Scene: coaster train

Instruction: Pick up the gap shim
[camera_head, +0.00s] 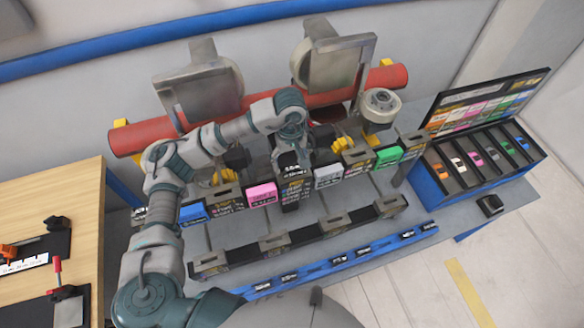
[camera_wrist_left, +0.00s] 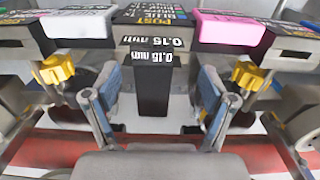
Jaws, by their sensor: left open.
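The gap shim (camera_wrist_left: 152,88) is a small black block marked 0.15 mm in the left wrist view. It stands upright at a black post holder (camera_wrist_left: 152,18) in the middle of the row. In the head view the shim (camera_head: 289,163) is partly hidden by my left gripper (camera_head: 291,146). My left gripper is open in the wrist view (camera_wrist_left: 157,92), with one finger on each side of the shim and a visible gap to each. My right gripper is not in view.
A white block (camera_wrist_left: 78,24) and a pink block (camera_wrist_left: 230,28) flank the post holder closely. Yellow clamps (camera_wrist_left: 55,69) and a red tube (camera_head: 390,78) lie behind. A rack of small cars (camera_head: 480,165) stands right, a wooden table (camera_head: 60,200) left.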

